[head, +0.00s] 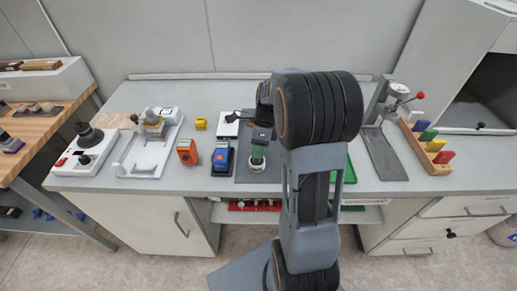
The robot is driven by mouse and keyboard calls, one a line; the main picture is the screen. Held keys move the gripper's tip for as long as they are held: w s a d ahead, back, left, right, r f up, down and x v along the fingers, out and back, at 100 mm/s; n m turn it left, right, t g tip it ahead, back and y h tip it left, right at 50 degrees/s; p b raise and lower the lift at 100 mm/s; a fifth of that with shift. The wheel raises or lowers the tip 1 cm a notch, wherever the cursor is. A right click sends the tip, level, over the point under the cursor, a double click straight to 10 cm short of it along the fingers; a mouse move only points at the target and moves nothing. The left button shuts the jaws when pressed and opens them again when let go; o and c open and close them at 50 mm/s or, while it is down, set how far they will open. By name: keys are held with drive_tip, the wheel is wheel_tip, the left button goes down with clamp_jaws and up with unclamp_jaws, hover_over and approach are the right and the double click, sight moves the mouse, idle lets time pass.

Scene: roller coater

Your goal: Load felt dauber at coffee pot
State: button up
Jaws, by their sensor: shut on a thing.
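My gripper (261,138) points down over the dark grey mat (245,174) near the middle of the bench. It is shut on a small upright piece with a green-grey body, which looks like the felt dauber (257,153). Directly below it is a small round pot with a pale rim, which looks like the coffee pot (257,166). The dauber's lower end is at or over the pot's mouth; I cannot tell whether it is inside or touching. My arm hides the bench to the right of the gripper.
Left of the mat stand a blue device (221,158), an orange device (187,152) and a yellow block (201,123). A white scale-like plate (228,128) lies behind. A lever press (383,135) and a rack of coloured blocks (427,143) stand at right.

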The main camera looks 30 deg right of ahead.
drive_tip(key=shift+r+p, duration=3.4)
drive_tip(key=shift+r, duration=0.15)
drive_tip(key=shift+s+a+f, duration=0.1)
